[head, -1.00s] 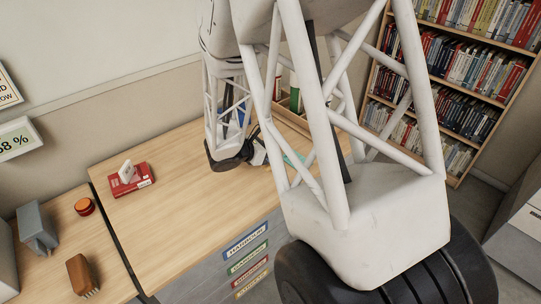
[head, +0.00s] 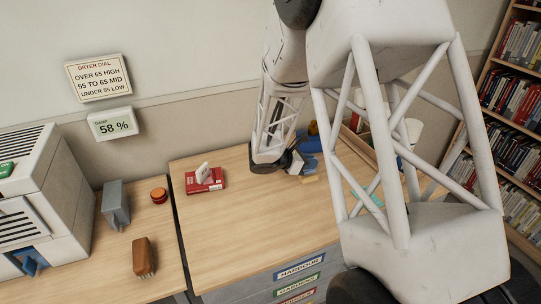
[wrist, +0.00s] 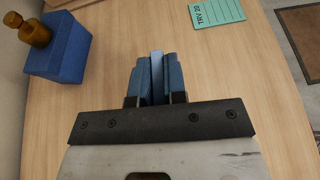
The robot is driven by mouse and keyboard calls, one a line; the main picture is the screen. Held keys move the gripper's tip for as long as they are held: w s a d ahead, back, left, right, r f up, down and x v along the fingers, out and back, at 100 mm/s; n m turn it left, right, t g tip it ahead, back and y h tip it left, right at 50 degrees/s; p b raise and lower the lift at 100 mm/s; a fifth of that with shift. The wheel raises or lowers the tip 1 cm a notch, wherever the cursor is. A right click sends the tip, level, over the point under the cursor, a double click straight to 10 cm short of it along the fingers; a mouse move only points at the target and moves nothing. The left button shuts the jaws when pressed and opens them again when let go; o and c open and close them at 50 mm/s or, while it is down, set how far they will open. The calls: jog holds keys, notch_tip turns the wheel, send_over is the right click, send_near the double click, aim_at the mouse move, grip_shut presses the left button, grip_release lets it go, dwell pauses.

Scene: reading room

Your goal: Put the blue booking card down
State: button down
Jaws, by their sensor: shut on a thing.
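My gripper (wrist: 157,78) is shut on the blue booking card (wrist: 157,66), which shows as a thin light-blue strip, edge-on between the two darker blue fingers in the wrist view. In the head view my gripper (head: 298,166) is over the back right of the wooden desk (head: 235,232), and my arm hides part of that area. The card cannot be made out clearly there. I cannot tell whether its lower edge touches the desk.
A blue box (wrist: 60,48) with a brown bottle-like thing (wrist: 30,30) stands left of my gripper in the wrist view. A red book (head: 205,181) lies at the desk's left. The desk's middle is clear.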

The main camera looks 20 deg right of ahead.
jog(key=w+a, duration=0.7)
jog(key=w, duration=0.3)
jog(key=shift+a+n+t, duration=0.3)
jog(key=shift+a+t, duration=0.05)
jog(key=shift+t, duration=0.05)
jog(key=w+d, duration=0.2)
jog(key=w, duration=0.5)
jog(key=w+d+f, duration=0.1)
jog(key=w, duration=0.7)
jog(key=shift+w+d+f, duration=0.2)
jog(key=shift+d+f, duration=0.1)
jog(key=shift+d, duration=0.1)
jog(key=shift+f, duration=1.75)
jog(key=shift+f, duration=0.15)
jog(key=c, duration=1.2)
grip_release()
jog(key=shift+o, duration=0.2)
